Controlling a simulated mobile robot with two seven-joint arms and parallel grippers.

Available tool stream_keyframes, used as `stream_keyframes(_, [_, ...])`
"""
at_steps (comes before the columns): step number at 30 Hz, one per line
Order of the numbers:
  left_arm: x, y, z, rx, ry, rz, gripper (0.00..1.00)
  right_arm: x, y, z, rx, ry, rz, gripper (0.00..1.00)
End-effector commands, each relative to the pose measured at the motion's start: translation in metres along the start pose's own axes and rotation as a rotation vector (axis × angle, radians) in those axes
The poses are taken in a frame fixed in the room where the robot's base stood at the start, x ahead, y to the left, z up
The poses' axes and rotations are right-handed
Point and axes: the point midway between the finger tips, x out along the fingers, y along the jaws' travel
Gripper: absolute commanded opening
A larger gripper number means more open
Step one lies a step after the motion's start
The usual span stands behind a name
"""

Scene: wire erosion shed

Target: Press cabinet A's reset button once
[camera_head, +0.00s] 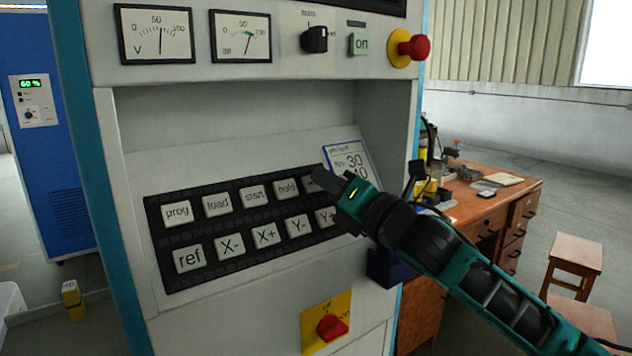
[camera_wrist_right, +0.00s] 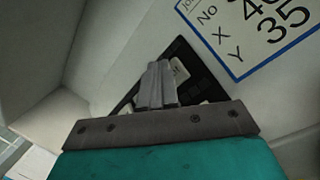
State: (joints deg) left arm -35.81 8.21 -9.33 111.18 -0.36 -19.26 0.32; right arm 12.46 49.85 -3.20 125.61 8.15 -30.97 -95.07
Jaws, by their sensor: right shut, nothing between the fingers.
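The grey-white machine cabinet (camera_head: 230,105) fills the middle of the head view; no letter naming it is readable. Its sloped black keypad (camera_head: 160,240) has two rows of white keys, including prog, load, start, hold and, below, ref, X-, X+, Y-, Y+. The key right of hold (camera_head: 311,184) is mostly hidden behind my right gripper (camera_head: 322,178), so its label cannot be read. That gripper is shut and empty, its tips over the keypad's upper right end. In the right wrist view, the shut fingers (camera_wrist_right: 157,85) lie beside a white key (camera_wrist_right: 180,71). Contact cannot be told. My left gripper is out of view.
A blue-edged card (camera_head: 350,160) is just above the keypad's right end. Above are dials, a black knob (camera_head: 315,39), an on button (camera_head: 359,43) and a red stop button (camera_head: 414,48). A red rotary switch (camera_head: 332,327) is below. A wooden desk (camera_head: 480,205) stands behind right.

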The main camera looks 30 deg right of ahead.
Motion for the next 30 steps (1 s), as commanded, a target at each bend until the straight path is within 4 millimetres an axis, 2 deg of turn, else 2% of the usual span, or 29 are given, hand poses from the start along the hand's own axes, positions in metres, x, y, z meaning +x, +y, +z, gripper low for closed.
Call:
stream_keyframes(26, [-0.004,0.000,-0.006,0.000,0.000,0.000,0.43,-0.012,0.009,0.009,-0.001,0.000,0.000,0.00])
stream_keyframes(30, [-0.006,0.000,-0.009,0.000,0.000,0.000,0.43,-0.020,0.014,0.015,-0.002,0.001,-0.001,0.00])
